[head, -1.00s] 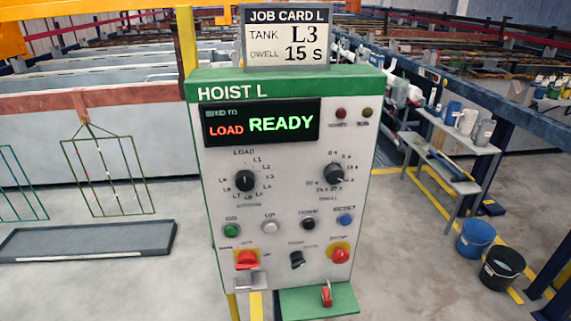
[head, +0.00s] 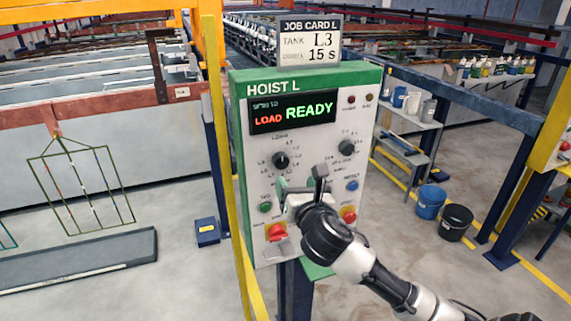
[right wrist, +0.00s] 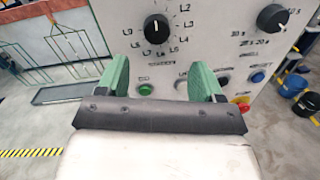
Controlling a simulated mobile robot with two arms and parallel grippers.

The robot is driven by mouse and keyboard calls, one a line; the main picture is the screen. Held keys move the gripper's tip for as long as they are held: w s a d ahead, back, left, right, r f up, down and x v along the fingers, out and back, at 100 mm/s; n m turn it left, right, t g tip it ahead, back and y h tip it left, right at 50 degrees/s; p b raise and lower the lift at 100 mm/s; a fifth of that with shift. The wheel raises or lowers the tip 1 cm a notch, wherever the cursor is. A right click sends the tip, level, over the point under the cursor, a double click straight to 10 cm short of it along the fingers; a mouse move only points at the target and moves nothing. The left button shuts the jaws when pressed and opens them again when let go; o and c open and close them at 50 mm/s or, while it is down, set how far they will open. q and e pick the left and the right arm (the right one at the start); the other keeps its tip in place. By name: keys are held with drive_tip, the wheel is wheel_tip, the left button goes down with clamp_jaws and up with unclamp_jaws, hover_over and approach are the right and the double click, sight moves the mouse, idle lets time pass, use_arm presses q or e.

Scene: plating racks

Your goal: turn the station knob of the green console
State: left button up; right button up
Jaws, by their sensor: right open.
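The green-topped console (head: 262,85) is labelled HOIST L. Its display (head: 292,114) reads LOAD and READY. The station knob (head: 281,161) is black and round, on the left of the panel, ringed by L labels. It also shows in the right wrist view (right wrist: 157,27), with its white mark pointing roughly up. My right gripper (head: 301,181) is open and empty in front of the panel, just below the knob and apart from it. In the right wrist view its green fingers (right wrist: 160,78) stand either side below the knob. My left gripper is out of view.
A job card (head: 310,41) above reads tank L3, dwell 15 s. A second knob (head: 346,148) sits to the right. A green button (head: 265,208) and a red button (head: 276,231) lie below. A yellow post (head: 216,120) stands close left of the console.

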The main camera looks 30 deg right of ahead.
sight(282, 163)
drive_tip(key=p+x, duration=0.1)
drive_tip(key=x, duration=0.6)
drive_tip(key=shift+w+a+r+p, duration=0.15)
drive_tip(key=shift+w+p, duration=0.2)
drive_tip(key=shift+w+d, duration=0.25)
drive_tip(key=shift+w, duration=0.3)
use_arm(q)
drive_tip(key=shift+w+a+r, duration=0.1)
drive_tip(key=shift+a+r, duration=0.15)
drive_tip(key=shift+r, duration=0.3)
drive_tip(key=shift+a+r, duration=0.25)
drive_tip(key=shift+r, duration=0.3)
use_arm(e)
drive_tip(key=c, duration=0.9)
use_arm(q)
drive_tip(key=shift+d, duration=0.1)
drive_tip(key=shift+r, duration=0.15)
use_arm(e)
drive_tip(key=shift+m, duration=0.3)
